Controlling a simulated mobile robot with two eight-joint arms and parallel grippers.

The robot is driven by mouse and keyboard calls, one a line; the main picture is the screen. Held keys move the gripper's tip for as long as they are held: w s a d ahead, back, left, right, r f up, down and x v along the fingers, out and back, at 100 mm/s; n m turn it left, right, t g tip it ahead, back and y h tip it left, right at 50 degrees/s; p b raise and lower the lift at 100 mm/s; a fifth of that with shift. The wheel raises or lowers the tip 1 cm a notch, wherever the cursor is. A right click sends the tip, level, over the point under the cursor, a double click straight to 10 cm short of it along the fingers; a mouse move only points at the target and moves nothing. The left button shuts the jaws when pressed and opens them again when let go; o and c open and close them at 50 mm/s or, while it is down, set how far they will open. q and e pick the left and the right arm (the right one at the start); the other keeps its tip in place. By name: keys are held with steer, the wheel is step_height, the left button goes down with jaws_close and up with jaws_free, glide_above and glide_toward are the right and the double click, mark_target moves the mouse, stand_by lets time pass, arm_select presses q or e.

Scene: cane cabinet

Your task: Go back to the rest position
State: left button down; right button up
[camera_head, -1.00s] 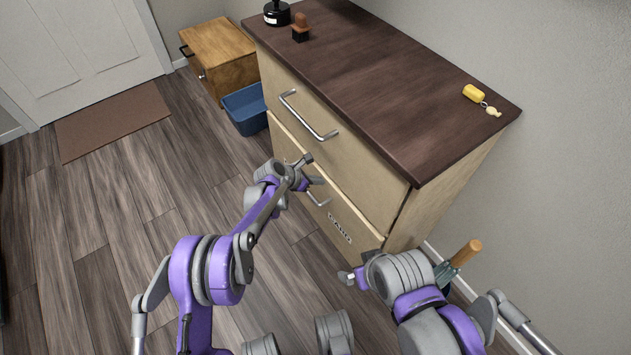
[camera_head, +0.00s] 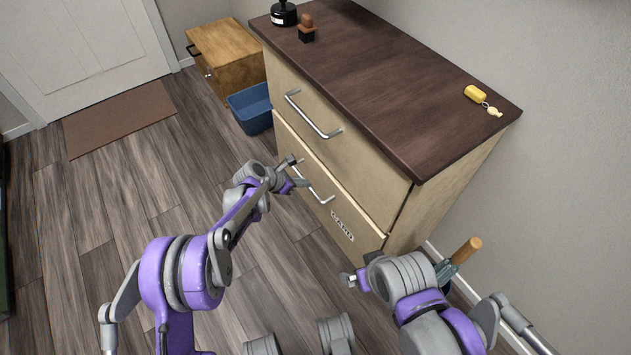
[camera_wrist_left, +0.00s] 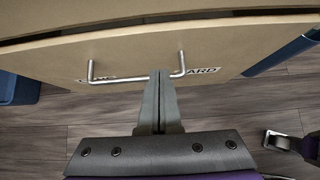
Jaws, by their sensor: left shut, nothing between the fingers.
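My left gripper (camera_head: 299,171) is in front of the cabinet's lower drawer (camera_head: 345,205), beside its metal handle (camera_head: 318,190). In the left wrist view its fingers (camera_wrist_left: 160,76) are shut together and empty, their tips overlapping the handle bar (camera_wrist_left: 135,56) in the picture. Whether they touch it I cannot tell. A dark gap (camera_wrist_left: 100,31) runs along the drawer's top edge. My right gripper (camera_head: 348,279) is low, near the cabinet's front right corner; its fingers are too small to judge.
The dark cabinet top (camera_head: 385,80) holds a black jar (camera_head: 283,15), a brown stamp-like object (camera_head: 306,28) and a yellow item (camera_head: 475,94). A blue bin (camera_head: 250,108) and a wooden box (camera_head: 225,55) stand beyond. A wooden-handled tool (camera_head: 463,252) is at right.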

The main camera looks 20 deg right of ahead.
arm_select(q)
steer(key=p+v, duration=0.1)
steer(key=v, duration=0.4)
steer(key=shift+a+r, duration=0.2)
steer(key=shift+a, duration=0.05)
arm_select(e)
steer(key=shift+r, duration=0.65)
arm_select(q)
steer(key=shift+a, duration=0.1)
steer(key=s+a+r+m+y, duration=0.4)
steer(key=s+a+r+m, duration=0.6)
steer(key=s+a+r, duration=0.35)
steer(key=s+a+m+t+y, duration=0.1)
steer(key=s+a+m+y, duration=0.1)
steer(key=s+a+m, duration=0.7)
steer(key=s+a+m+t+y, duration=0.1)
steer(key=s+a+m+y, duration=0.3)
steer(key=s, duration=0.9)
step_height(320, 180, up, 24)
steer(key=w+n+h+p, duration=0.1)
steer(key=w+p, duration=0.1)
steer(key=p, duration=1.9)
steer(key=shift+a+r+t+p, duration=0.15)
steer(key=shift+r+t+p, duration=0.15)
steer(key=shift+p, duration=0.1)
arm_select(e)
step_height(320, 180, up, 25)
steer(key=w+t, duration=0.1)
steer(key=shift+w, duration=0.15)
